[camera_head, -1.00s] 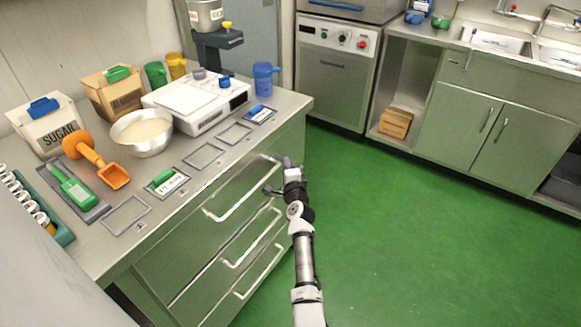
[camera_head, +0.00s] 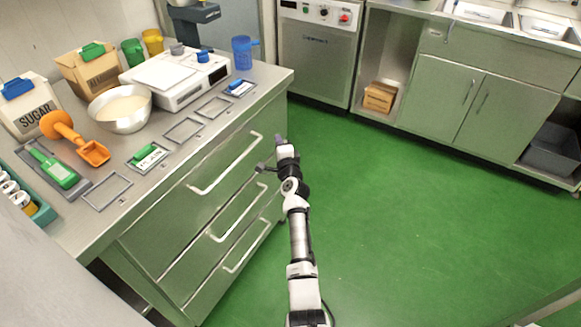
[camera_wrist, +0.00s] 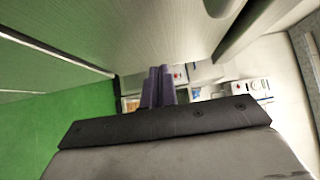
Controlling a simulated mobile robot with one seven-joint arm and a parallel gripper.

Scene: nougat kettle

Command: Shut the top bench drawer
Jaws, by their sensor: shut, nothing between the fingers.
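The top bench drawer (camera_head: 215,160) is the highest of three green drawers in the steel-topped bench on the left of the head view. Its pale bar handle (camera_head: 225,166) runs along the front. No drawer interior shows, and the front looks about flush with those below; a small gap cannot be ruled out. My gripper (camera_head: 279,141) is just right of the handle's far end, apart from it in the picture. In the wrist view, its purple fingers (camera_wrist: 158,88) are together and empty, beside a pale green panel (camera_wrist: 130,30).
Scales (camera_head: 180,75), a steel bowl (camera_head: 120,108) and a sugar box (camera_head: 30,105) stand on the bench top (camera_head: 100,165). Open green floor (camera_head: 400,220) lies right of my arm. A steel appliance (camera_head: 318,60) and sink cabinets (camera_head: 460,100) line the back.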

